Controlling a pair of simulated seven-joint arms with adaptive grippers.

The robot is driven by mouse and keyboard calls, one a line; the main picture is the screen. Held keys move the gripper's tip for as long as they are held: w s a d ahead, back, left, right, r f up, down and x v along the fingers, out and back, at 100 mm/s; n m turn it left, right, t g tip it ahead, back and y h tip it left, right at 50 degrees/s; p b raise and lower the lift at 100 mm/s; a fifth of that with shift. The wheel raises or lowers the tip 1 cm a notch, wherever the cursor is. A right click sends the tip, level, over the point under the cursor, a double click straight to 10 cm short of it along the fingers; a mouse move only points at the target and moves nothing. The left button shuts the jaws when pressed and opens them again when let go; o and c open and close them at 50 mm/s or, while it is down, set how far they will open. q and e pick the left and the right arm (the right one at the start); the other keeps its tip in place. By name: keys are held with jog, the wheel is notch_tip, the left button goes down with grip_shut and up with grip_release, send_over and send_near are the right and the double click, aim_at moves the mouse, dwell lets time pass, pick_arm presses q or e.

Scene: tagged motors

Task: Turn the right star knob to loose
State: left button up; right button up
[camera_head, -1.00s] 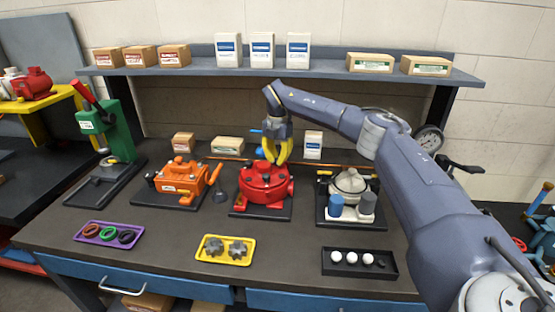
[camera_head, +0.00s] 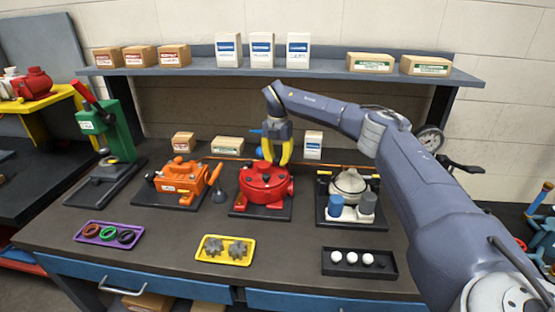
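My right gripper (camera_head: 276,161) has yellow fingers and points down at the top of a red round housing (camera_head: 264,190) on a black base. The fingertips are at the back of the housing's top, and they hide what is between them. I cannot tell whether they touch or grip a knob there. No star knob shows clearly on the housing. Two grey star-shaped or gear-shaped parts (camera_head: 238,249) lie in a yellow tray (camera_head: 224,263) in front. My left gripper is not in view.
An orange device (camera_head: 178,182) and a green press (camera_head: 110,130) stand to the left. A whitish device with blue and grey cups (camera_head: 336,207) stands to the right. A purple tray (camera_head: 108,242) and a black tray (camera_head: 359,270) lie in front. A loaded shelf (camera_head: 330,72) is overhead.

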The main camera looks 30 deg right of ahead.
aim_at(277, 159)
jog(key=o, duration=0.5)
jog(key=shift+c, duration=0.2)
notch_tip(277, 159, up, 12)
dwell(0.4)
